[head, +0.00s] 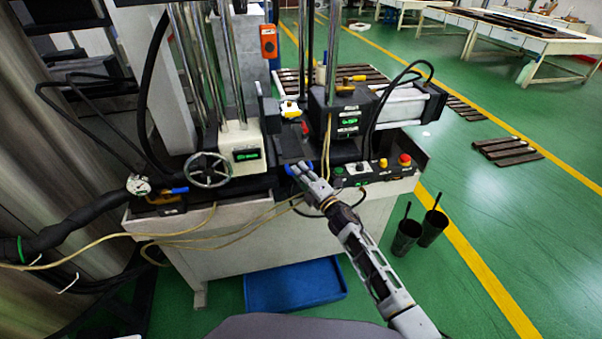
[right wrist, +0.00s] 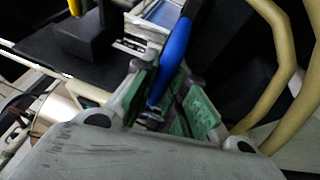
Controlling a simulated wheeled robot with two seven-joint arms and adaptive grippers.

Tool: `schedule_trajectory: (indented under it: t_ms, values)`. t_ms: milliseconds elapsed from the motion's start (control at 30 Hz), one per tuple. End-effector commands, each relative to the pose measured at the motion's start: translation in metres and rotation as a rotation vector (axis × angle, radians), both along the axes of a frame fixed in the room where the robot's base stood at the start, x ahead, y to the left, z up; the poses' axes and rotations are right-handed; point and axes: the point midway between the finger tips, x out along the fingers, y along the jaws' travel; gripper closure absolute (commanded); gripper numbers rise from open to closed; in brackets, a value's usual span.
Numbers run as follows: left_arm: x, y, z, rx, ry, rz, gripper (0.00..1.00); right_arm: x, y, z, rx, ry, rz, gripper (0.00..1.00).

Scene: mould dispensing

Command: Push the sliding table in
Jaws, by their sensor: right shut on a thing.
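My right gripper (head: 306,172) reaches the front of the machine from the lower right. It is shut on a blue handle (head: 290,169), which shows at the front edge of the machine bed. In the right wrist view the blue handle (right wrist: 174,58) stands between the green finger pads of the gripper (right wrist: 172,103). The sliding table (head: 292,147) appears as a dark plate behind the handle, between the machine's two head units. The fingers hide part of the handle and its joint to the table. My left gripper is not in view.
A control box with a red button (head: 404,160) stands right of the gripper. A handwheel (head: 209,170) is at the left, with cables across the front. A blue tray (head: 294,285) and black buckets (head: 433,226) stand on the floor.

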Motion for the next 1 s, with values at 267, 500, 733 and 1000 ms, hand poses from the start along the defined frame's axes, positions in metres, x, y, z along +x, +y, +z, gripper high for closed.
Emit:
schedule_trajectory:
  t_ms: [267,500,733,1000]
  values:
    - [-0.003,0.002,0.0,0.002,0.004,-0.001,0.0,0.001,0.0,0.003,0.002,-0.002,-0.002,0.65]
    - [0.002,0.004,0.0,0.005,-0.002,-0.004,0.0,0.001,0.0,0.002,0.002,-0.001,-0.002,0.65]
    - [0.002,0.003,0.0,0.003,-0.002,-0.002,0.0,-0.003,-0.004,0.0,0.002,-0.001,-0.002,0.65]
    - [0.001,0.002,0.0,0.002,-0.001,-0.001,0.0,-0.02,-0.018,-0.004,0.001,-0.001,-0.001,0.65]
